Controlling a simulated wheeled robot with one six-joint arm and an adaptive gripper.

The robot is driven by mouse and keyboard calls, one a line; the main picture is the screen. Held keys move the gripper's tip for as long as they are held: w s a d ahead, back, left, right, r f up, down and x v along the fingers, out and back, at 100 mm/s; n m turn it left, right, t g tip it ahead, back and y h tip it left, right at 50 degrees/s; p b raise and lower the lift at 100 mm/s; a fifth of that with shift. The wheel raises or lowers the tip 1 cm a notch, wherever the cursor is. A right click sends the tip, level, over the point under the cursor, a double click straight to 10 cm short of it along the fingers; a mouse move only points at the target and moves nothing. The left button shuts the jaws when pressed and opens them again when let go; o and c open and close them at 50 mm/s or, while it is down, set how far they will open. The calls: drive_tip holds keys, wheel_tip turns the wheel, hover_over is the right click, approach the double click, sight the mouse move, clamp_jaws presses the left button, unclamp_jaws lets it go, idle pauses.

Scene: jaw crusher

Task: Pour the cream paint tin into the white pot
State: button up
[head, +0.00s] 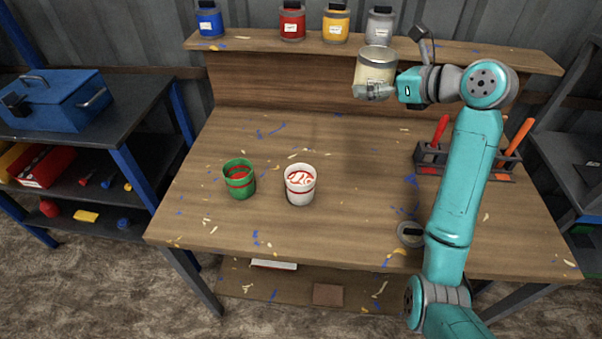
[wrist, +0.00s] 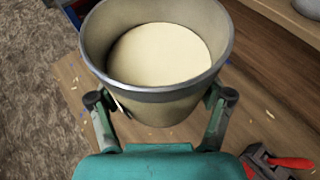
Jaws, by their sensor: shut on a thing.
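The cream paint tin (head: 376,66) is held upright in my gripper (head: 378,90), high above the back right of the workbench. In the wrist view the cream tin (wrist: 155,100) is open at the top, with cream paint inside. The two fingers of my gripper (wrist: 160,112) are closed around its sides. The white pot (head: 300,186) stands upright on the bench, to the left of and below the tin. It has a red band, and its top shows red and white. My gripper is well apart from it.
A green pot (head: 240,184) with a red band stands left of the white pot. Blue (head: 210,22), red (head: 292,24), yellow (head: 336,25) and grey (head: 380,26) tins stand on the back shelf. A tool rack (head: 432,158) is at the right. The bench's middle is clear.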

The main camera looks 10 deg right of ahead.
drive_tip(key=w+d+r, duration=1.1)
drive_tip(key=d+r, duration=0.2)
drive_tip(key=r, duration=0.2)
drive_tip(key=shift+d+r, duration=0.2)
drive_tip(key=shift+r, duration=0.15)
idle(0.3)
idle(0.4)
